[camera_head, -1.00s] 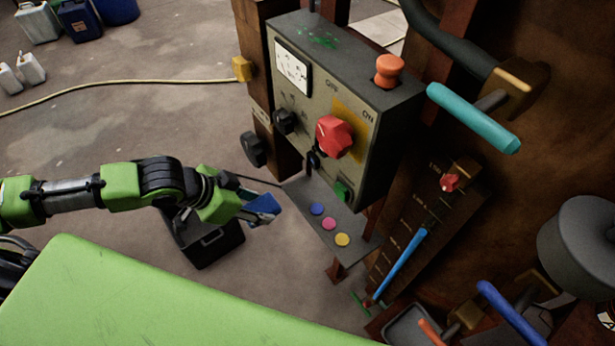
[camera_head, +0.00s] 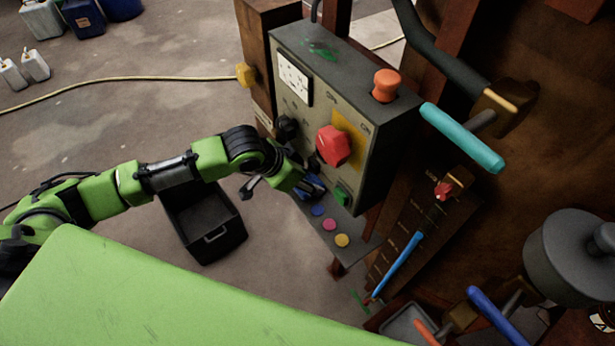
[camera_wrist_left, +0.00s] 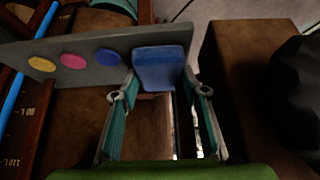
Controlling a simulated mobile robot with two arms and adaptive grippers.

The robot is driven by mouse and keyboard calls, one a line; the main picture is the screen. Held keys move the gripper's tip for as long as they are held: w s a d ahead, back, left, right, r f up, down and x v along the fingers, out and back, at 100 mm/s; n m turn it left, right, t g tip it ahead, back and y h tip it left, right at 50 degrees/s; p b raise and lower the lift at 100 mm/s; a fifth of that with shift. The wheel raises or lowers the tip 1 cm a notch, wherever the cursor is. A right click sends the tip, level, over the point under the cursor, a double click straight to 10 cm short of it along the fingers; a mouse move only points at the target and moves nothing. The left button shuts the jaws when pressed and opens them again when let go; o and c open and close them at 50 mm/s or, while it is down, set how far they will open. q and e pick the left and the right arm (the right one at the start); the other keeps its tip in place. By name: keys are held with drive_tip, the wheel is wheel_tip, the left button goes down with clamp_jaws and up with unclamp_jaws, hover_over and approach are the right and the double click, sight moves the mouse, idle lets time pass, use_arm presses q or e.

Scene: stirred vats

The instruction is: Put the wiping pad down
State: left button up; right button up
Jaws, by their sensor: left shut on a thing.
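The wiping pad, a small blue block (camera_wrist_left: 160,66), sits between the fingertips of my left gripper (camera_head: 312,187). The gripper is shut on it. In the head view the pad is mostly hidden by the gripper, under the control box. The grey shelf (camera_head: 352,256) below the box carries a blue, a pink and a yellow disc. In the left wrist view the pad is at the end of the shelf (camera_wrist_left: 138,38), beside the blue disc (camera_wrist_left: 108,62). I cannot tell whether it touches the shelf. My right gripper is not in view.
The control box (camera_head: 350,105) with its red knob (camera_head: 333,146) and green button (camera_head: 342,194) stands just above the gripper. A black open bin (camera_head: 205,225) is on the floor below my left arm. A wooden post (camera_head: 262,60) stands left of the box.

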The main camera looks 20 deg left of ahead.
use_arm(q)
drive_tip(key=shift+s+a, duration=0.1)
drive_tip(key=shift+f, duration=0.15)
drive_tip(key=o, duration=0.7)
drive_tip(key=shift+s+a+r, duration=0.1)
drive_tip(key=shift+a+r, duration=0.05)
drive_tip(key=shift+r, duration=0.25)
drive_tip(key=shift+s+a+r+b, duration=0.1)
drive_tip(key=shift+s+a+b, duration=0.4)
drive_tip(key=shift+s+a, duration=0.95)
drive_tip(key=shift+s+a+r+b, duration=0.1)
drive_tip(key=shift+s+a+b, duration=0.35)
drive_tip(key=shift+s+a, duration=0.95)
drive_tip(key=shift+s+a+r+b, duration=0.1)
drive_tip(key=shift+s+a+b, duration=0.6)
drive_tip(key=shift+s, duration=1.3)
drive_tip(key=shift+a, duration=0.15)
